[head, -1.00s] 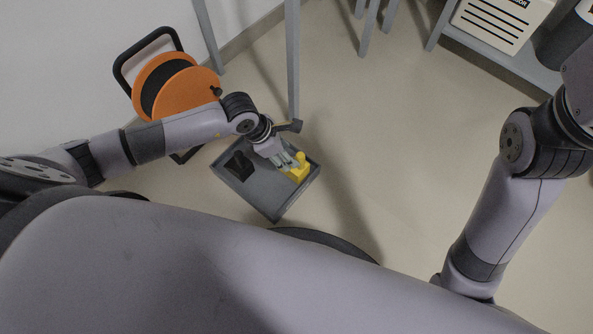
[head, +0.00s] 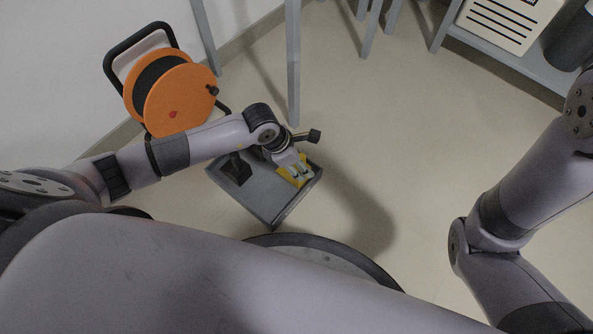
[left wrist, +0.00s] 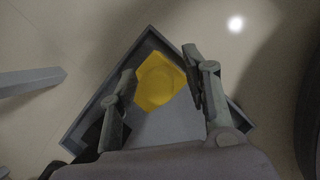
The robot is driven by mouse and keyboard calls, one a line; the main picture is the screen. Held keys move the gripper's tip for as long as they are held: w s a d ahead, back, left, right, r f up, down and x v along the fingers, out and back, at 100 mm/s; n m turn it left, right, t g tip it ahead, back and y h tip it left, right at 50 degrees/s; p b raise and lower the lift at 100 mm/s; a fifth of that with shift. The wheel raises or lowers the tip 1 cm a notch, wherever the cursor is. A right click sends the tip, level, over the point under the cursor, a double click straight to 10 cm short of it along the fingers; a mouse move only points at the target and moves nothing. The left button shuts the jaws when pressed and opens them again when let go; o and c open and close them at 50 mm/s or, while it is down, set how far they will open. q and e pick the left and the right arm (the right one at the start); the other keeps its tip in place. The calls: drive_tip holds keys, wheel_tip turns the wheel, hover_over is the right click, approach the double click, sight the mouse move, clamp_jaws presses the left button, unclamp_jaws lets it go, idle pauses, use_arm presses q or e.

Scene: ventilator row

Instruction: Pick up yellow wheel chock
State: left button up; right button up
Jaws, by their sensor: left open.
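The yellow wheel chock (head: 283,179) lies in the right part of a grey tray (head: 262,205) on the floor. My left gripper (head: 304,174) is over the chock in the head view and hides part of it. In the left wrist view the yellow chock (left wrist: 158,82) shows between the two open fingers of my left gripper (left wrist: 160,88), nearer the left finger. I cannot tell how high the fingers are above it. My right arm shows at the right of the head view, but its gripper is out of frame.
A black chock-like object (head: 236,170) sits in the left part of the tray. An orange cable reel (head: 172,98) stands behind it by the wall. A grey table leg (head: 293,65) rises just behind the tray. The floor to the right of the tray is clear.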

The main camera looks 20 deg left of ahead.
use_arm(q)
clamp_jaws()
idle(0.4)
idle(0.6)
